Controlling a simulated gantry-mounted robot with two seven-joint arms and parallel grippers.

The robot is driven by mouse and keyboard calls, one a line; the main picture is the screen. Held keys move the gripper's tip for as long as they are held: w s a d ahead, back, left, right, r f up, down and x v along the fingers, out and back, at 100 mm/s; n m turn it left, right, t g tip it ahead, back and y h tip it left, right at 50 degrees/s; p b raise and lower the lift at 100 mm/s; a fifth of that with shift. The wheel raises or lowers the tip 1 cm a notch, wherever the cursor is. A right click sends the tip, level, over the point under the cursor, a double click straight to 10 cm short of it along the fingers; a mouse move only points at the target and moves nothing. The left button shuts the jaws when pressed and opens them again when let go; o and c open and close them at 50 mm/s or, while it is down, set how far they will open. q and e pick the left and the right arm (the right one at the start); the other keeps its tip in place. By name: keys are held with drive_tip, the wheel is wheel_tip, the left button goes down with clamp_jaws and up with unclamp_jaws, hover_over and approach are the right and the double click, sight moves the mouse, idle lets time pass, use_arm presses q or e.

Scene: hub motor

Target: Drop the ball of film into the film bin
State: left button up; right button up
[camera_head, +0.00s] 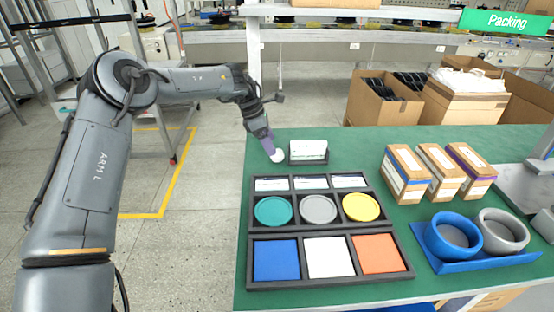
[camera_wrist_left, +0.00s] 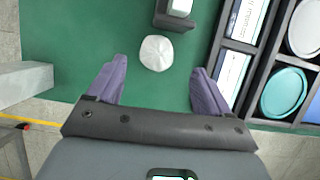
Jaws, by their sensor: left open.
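The ball of film (camera_head: 277,156) is a small white crumpled ball on the green table near its far left corner. My left gripper (camera_head: 267,146) reaches down to it from the left with purple fingers. In the left wrist view, the ball (camera_wrist_left: 156,53) lies between the lines of the two spread fingers (camera_wrist_left: 160,78), around their tips, and neither finger visibly touches it. The left gripper is open. No bin is clearly marked as the film bin; a cardboard box (camera_head: 462,104) heaped with white film-like material stands behind the table. My right gripper is not in view.
A small dark holder with a white card (camera_head: 308,151) stands close to the ball. A black compartment tray (camera_head: 330,231) with coloured discs and squares lies nearer. Several small cartons (camera_head: 407,175) and a blue ring stand (camera_head: 483,262) are at the right. A pale post (camera_wrist_left: 25,78) borders the table.

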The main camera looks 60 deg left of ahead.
use_arm(q)
drive_tip(key=b+x, duration=0.1)
drive_tip(key=x, duration=0.1)
drive_tip(key=b+x, duration=0.2)
drive_tip(key=shift+w+a+f, duration=0.1)
drive_tip(key=shift+a+f, duration=0.1)
drive_tip(key=shift+f, duration=0.1)
drive_tip(key=shift+w+d+f, duration=0.15)
drive_tip(key=shift+w+f, duration=0.1)
drive_tip(key=shift+f, duration=0.15)
drive_tip(key=c, duration=1.2)
drive_tip(key=shift+r, duration=0.15)
